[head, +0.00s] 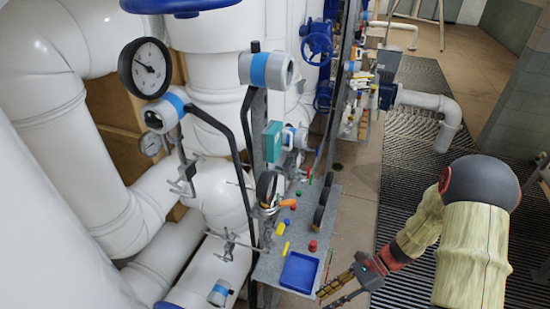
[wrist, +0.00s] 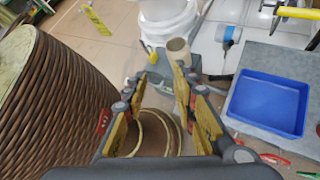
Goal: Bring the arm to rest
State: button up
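My gripper (head: 326,299) is at the end of my arm, low in the head view, just right of the shelf's near end. In the wrist view my gripper (wrist: 164,80) has its two yellow-padded fingers apart, with nothing held between them. The fingers touch no object that I can see. My arm is bent and reaches down and left from the right side of the head view.
The empty blue tray (head: 299,272) lies on the grey shelf (head: 268,268), left of my gripper; the tray also shows in the wrist view (wrist: 268,102). Small coloured parts lie behind it. White pipes (head: 60,120) fill the left. A wicker-like round object (wrist: 55,100) stands left in the wrist view.

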jog(key=s+d+r+n+t+h+b, duration=0.1)
jog(key=s+r+n+t+h+b, duration=0.1)
jog(key=r+n, duration=0.4)
jog(key=s+r+n+t+h+b, duration=0.3)
jog(key=r+n+t+h, duration=0.1)
jog(key=r, duration=0.6)
jog(key=s+d+r+n+t+h+b, duration=0.1)
jog(key=s+r+n+t+h+b, duration=0.1)
jog(key=r+n, duration=0.5)
notch_tip(320, 180, up, 2)
jog(key=s+t+h, duration=0.1)
jog(key=h, duration=0.1)
jog(key=shift+s+d+n+h, duration=0.15)
jog(key=shift+d+n+h, duration=0.15)
jog(key=shift+h, duration=0.1)
jog(key=shift+o, duration=0.3)
